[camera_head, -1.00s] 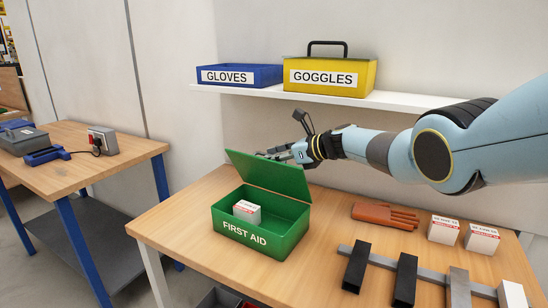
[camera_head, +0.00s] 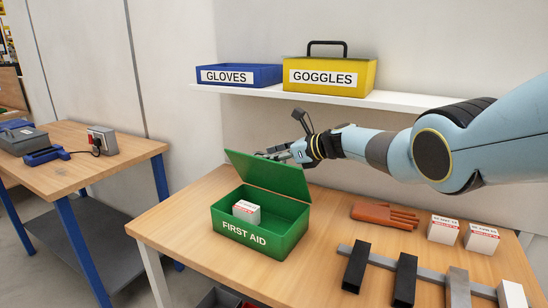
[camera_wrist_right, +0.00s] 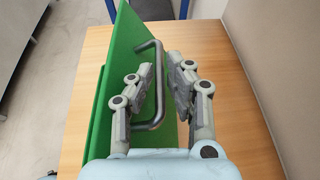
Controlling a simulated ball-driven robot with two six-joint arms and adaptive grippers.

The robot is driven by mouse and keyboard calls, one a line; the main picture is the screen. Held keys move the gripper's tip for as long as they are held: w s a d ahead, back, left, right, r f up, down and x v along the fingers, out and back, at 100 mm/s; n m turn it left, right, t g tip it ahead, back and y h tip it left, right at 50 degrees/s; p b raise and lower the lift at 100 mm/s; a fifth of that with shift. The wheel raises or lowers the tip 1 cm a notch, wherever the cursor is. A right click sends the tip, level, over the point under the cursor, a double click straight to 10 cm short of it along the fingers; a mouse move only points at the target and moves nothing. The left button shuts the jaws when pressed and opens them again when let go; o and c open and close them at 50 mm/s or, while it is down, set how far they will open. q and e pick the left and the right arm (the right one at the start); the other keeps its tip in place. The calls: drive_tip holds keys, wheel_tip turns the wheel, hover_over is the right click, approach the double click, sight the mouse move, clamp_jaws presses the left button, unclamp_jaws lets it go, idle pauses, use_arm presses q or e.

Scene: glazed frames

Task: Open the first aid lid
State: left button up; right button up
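The green first aid box (camera_head: 248,236) stands on the wooden table. Its lid (camera_head: 268,173) is raised to a steep angle, and a white carton (camera_head: 246,212) shows inside. My right gripper (camera_head: 272,155) is at the far side of the lid, its fingers partly hidden. In the right wrist view, the grey lid handle (camera_wrist_right: 159,85) lies between the parted fingers of the right gripper (camera_wrist_right: 164,78), nearer one finger. Space shows beside the bar, so the fingers look open around it. My left gripper is not in view.
A shelf (camera_head: 400,99) above holds a blue gloves bin (camera_head: 240,75) and a yellow goggles box (camera_head: 330,76). The table's left front area is clear.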

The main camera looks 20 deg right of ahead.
drive_tip(key=shift+s+d+r, duration=0.1)
drive_tip(key=shift+s+d, duration=0.3)
drive_tip(key=v, duration=1.1)
drive_tip(key=shift+a, duration=0.2)
drive_tip(key=shift+r, duration=0.15)
drive_tip(key=shift+c, duration=0.3)
